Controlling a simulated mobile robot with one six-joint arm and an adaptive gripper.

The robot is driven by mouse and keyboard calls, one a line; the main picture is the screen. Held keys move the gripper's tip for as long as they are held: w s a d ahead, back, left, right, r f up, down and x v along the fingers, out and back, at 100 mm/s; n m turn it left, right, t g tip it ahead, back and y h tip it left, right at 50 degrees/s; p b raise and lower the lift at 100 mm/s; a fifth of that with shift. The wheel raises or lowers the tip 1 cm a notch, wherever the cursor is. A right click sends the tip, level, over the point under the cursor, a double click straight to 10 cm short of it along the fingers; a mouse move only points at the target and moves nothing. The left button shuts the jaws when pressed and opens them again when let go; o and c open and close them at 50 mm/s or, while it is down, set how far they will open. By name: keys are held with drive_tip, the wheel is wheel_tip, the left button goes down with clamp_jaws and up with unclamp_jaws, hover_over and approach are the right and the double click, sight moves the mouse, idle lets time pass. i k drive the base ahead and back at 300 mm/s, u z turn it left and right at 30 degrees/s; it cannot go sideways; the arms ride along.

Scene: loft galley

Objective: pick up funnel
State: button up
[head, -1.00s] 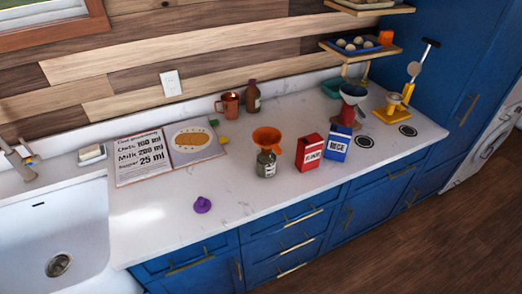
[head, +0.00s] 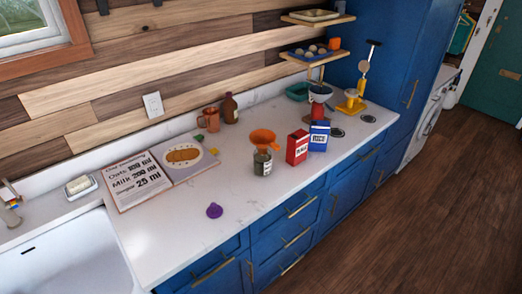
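An orange funnel (head: 263,138) sits in the mouth of a glass jar (head: 262,163) near the middle of the white counter in the head view. Its wide rim faces up and the jar hides its lower part. A small purple object (head: 214,211), perhaps another funnel lying on its rim, stands apart near the counter's front edge. My gripper is not in view.
Red (head: 297,147) and blue (head: 319,135) boxes stand right of the jar. A white sink (head: 68,258) is at left. The counter's front middle is mostly clear.

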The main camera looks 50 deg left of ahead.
sight(263, 139)
drive_tip(key=z, duration=0.1)
drive_tip(key=k, duration=0.9)
drive_tip(key=u, duration=2.4)
drive_tip(key=i, duration=1)
drive_tip(key=z, duration=0.05)
